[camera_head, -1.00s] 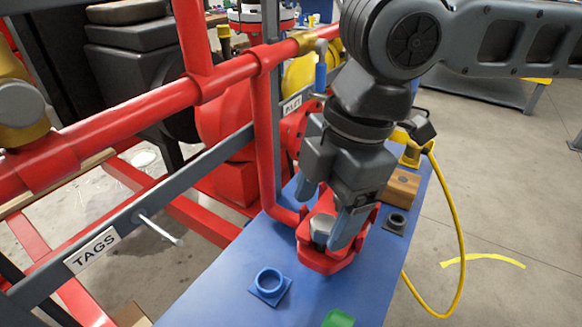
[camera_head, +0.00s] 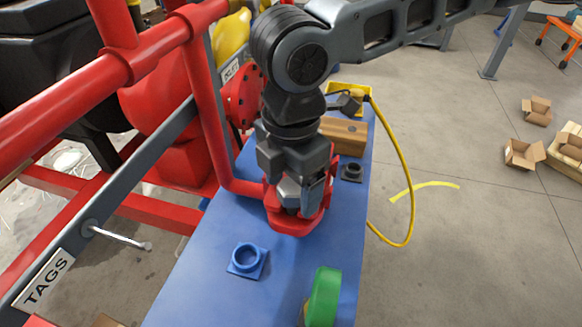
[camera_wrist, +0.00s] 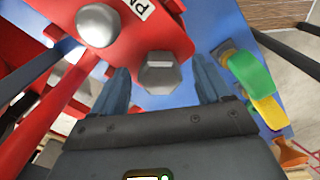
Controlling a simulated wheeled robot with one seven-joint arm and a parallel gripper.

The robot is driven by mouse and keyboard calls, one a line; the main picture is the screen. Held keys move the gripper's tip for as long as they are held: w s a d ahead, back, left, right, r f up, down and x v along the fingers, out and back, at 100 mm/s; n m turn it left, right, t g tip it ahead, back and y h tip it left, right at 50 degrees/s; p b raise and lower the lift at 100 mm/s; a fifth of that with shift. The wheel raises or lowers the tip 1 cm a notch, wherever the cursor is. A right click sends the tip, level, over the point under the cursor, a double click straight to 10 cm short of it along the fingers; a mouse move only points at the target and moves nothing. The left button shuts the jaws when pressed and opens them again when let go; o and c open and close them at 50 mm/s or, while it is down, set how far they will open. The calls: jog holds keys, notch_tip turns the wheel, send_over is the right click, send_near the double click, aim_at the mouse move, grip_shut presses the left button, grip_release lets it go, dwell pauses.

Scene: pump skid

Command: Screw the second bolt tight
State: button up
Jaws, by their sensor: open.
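A red fixture (camera_head: 287,229) stands on the blue bench top (camera_head: 215,285). In the wrist view the red plate (camera_wrist: 130,50) carries two metal bolt heads. A hex bolt head (camera_wrist: 158,73) lies between the two fingers of my gripper (camera_wrist: 162,68), with a visible space on each side. The other bolt head (camera_wrist: 98,25) is up and left, outside the fingers. In the head view my gripper (camera_head: 300,206) points down at the red fixture and is open. There my gripper hides the bolt heads, and I cannot tell how deep they sit.
A blue ring socket (camera_head: 247,259) and a green round part (camera_head: 323,297) are nearer on the bench. Red pipes (camera_head: 150,50) rise at left.

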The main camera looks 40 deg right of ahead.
jog(key=shift+f, duration=0.15)
jog(key=shift+c, duration=0.2)
jog(key=c, duration=1.1)
jog(key=m+p, duration=0.1)
jog(key=m, duration=0.2)
jog(key=shift+m+p, duration=0.3)
jog(key=m+p, duration=0.1)
jog(key=m, duration=0.3)
jog(key=shift+r+p, duration=0.2)
jog(key=shift+p, duration=0.2)
jog(key=m+p, duration=0.3)
jog(key=m, duration=0.2)
jog(key=shift+m, duration=0.3)
jog(key=shift+f+m, duration=0.2)
jog(key=shift+m, duration=0.7)
jog(key=o, duration=1.1)
